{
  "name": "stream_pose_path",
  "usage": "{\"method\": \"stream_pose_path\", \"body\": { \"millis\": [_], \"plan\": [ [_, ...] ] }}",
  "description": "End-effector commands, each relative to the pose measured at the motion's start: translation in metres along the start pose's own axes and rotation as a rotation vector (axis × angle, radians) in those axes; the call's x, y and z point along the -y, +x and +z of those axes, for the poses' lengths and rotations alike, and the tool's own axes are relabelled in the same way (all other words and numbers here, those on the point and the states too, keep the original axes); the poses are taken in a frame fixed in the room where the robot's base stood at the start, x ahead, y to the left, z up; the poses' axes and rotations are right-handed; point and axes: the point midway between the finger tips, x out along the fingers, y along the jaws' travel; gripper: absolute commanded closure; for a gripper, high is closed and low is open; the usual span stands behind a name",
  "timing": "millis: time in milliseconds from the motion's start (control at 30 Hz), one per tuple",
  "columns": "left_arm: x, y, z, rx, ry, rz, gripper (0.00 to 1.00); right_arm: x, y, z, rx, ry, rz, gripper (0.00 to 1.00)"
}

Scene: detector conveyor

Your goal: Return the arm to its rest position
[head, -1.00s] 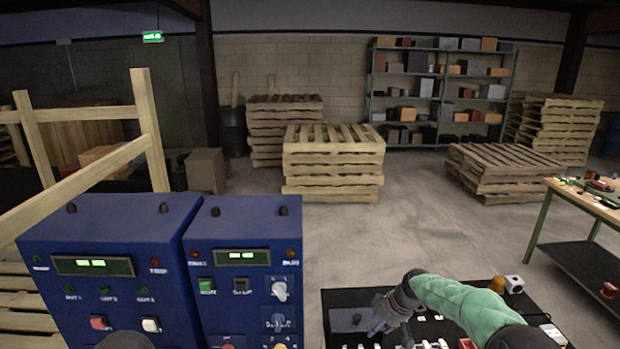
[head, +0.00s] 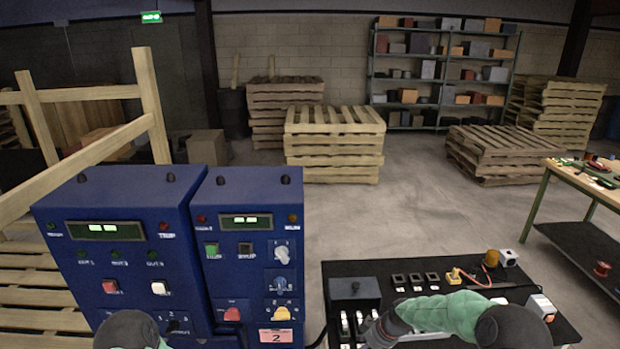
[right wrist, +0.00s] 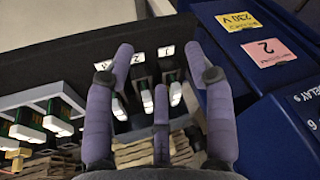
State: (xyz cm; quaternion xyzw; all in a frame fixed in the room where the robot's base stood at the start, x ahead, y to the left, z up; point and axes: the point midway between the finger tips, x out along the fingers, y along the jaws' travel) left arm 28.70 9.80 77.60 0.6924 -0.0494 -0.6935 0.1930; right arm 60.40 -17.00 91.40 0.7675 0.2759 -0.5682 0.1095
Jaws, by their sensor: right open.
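My right arm (head: 455,312), in a green sleeve, reaches in from the bottom right of the head view over the black panel. Its gripper (head: 375,331) is low in that view, at the panel's near left part and partly cut off by the bottom edge. In the right wrist view the purple fingers of the gripper (right wrist: 160,75) are spread and open, with nothing held between them. Small white-tipped levers (right wrist: 146,100) show beyond and between the fingers; I cannot tell whether any finger touches them. Only a rounded piece of my left arm (head: 130,330) shows; its gripper is out of view.
Two blue control cabinets (head: 120,205) stand at the left, close beside the black panel (head: 455,268). A workbench (head: 575,180) is at the right. Pallets (head: 335,150) stand behind, with open floor between.

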Motion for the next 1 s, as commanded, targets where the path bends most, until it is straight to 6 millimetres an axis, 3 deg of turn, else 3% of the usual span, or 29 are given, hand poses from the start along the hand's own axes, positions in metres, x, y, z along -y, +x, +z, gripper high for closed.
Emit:
{"method": "stream_pose_path", "body": {
  "millis": [100,300,433,600,767,1000],
  "plan": [
    [0.003,0.009,-0.001,-0.001,0.0,0.0,0.6,0.026,0.044,0.043,0.028,0.109,-0.025,0.46],
    [0.008,0.024,-0.001,0.0,0.0,0.0,0.6,0.087,0.105,0.131,0.073,0.353,-0.053,0.46],
    [0.011,0.032,-0.001,0.0,0.0,0.0,0.6,0.13,0.128,0.189,0.106,0.51,-0.065,0.46],
    [0.015,0.041,-0.002,0.0,0.0,0.0,0.6,0.177,0.135,0.249,0.143,0.684,-0.069,0.46],
    [0.016,0.044,-0.002,0.0,0.0,0.0,0.6,0.2,0.132,0.277,0.161,0.775,-0.067,0.46],
    [0.016,0.044,-0.002,0.0,0.0,0.0,0.6,0.206,0.13,0.284,0.164,0.799,-0.066,0.46]
  ]
}}
